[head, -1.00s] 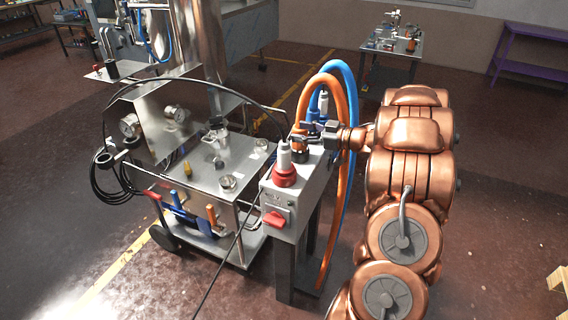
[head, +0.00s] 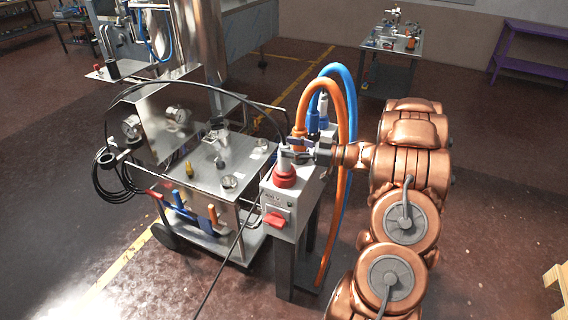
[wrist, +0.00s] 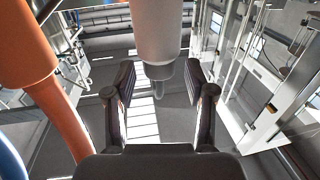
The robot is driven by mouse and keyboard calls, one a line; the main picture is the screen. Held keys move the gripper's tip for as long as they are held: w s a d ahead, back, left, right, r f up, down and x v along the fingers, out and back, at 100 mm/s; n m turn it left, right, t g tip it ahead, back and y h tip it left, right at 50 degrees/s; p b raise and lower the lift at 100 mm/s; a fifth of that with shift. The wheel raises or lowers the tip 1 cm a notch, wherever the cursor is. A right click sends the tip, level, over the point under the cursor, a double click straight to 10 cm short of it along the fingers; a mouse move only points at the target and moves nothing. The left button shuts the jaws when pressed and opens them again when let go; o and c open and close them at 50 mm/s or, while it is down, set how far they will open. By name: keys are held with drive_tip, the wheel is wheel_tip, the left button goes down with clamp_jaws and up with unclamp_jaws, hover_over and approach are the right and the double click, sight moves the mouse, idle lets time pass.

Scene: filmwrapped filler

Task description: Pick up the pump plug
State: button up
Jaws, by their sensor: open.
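The pump plug (head: 285,158) is a pale grey cylinder standing upright in a red socket ring (head: 284,177) on top of a grey post box. A black cable runs to its upper end. My gripper (head: 298,154) is level with the plug's upper part, coming from the right, and partly covers it. In the wrist view my gripper (wrist: 160,80) is open, with dark pads on both sides. The plug (wrist: 158,30) shows there as a grey cylinder with a darker narrow end, lined up between the fingers, with gaps on both sides. Contact is not visible.
An orange hose (head: 346,140) and a blue hose (head: 340,72) arch close behind my gripper; the orange one (wrist: 30,60) is near at left in the wrist view. The box has a red switch (head: 276,219). A steel pump cart (head: 215,180) stands left.

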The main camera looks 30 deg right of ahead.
drive_tip(key=shift+x, duration=1.25)
clamp_jaws()
